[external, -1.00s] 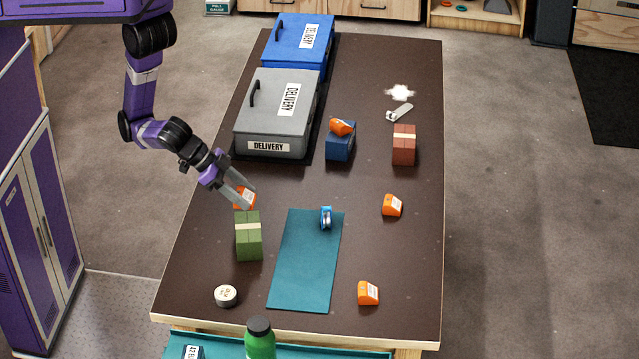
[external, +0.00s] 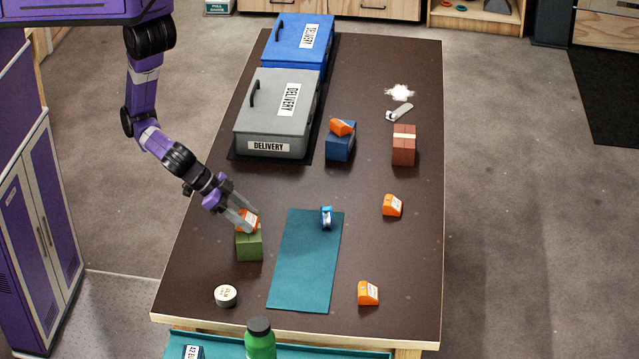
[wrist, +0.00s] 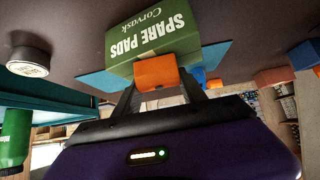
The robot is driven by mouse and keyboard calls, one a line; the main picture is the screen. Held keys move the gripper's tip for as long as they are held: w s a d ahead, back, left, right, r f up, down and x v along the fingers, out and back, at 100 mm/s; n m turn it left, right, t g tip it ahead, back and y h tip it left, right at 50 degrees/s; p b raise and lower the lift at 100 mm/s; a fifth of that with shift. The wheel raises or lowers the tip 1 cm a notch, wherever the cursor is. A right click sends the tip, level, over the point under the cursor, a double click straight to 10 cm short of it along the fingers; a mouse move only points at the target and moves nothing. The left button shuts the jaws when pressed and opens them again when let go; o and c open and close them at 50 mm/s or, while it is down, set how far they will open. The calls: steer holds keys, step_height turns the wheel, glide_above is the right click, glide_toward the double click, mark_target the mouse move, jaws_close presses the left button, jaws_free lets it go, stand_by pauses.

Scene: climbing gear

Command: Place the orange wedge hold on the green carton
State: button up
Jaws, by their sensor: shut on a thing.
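The orange wedge hold (external: 247,221) is between the fingers of my gripper (external: 243,222), which is shut on it. In the external view it sits over the top of the green carton (external: 249,246). Whether it touches the carton or hovers just above, I cannot tell. In the wrist view the orange wedge hold (wrist: 157,72) shows between the fingertips, in front of the green carton (wrist: 155,38) with its "SPARE PADS" lettering. The carton stands upright on the dark table, left of the teal mat.
Other orange wedge holds lie on the table (external: 392,205) (external: 368,293) and on a blue box (external: 341,145). A white round tin (external: 226,296) is at the front left. A teal mat (external: 300,280) bears a blue device (external: 326,217). Grey and blue delivery boxes stand behind.

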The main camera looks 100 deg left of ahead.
steer(key=shift+f, duration=0.15)
steer(key=o, duration=1.4)
steer(key=shift+c, duration=0.2)
